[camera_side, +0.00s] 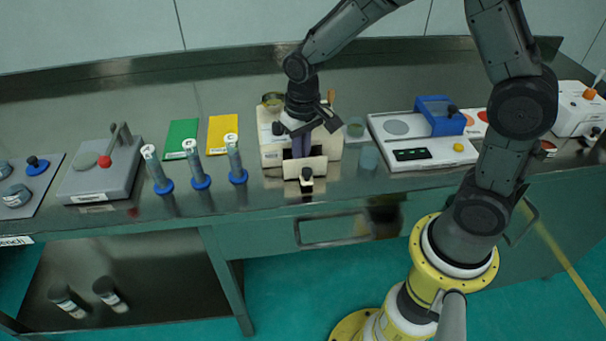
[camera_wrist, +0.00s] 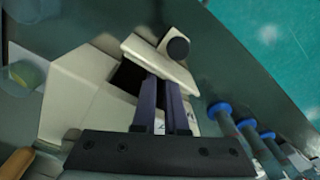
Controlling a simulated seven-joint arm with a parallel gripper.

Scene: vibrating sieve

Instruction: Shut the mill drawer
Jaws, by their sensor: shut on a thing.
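The mill (camera_side: 270,150) is a cream box near the table's front edge, under my wrist. Its drawer (camera_side: 305,167) sticks out towards the front, with a black-topped knob (camera_side: 306,178) on its face. In the wrist view, the drawer front (camera_wrist: 150,56) and knob (camera_wrist: 178,47) stand away from the body, with a dark gap (camera_wrist: 128,76) behind the front. My gripper (camera_side: 301,146) points down at the drawer, behind its front panel. In the wrist view, its dark fingers (camera_wrist: 161,92) are close together and meet the panel's inner edge. Their tips are hidden, so the exact grip is unclear.
Blue-based tubes (camera_side: 197,163) stand left of the mill, beside green (camera_side: 180,138) and yellow (camera_side: 222,134) sheets. A white device with a blue block (camera_side: 438,116) stands to the right. A clear cup (camera_side: 369,155) sits between it and the mill.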

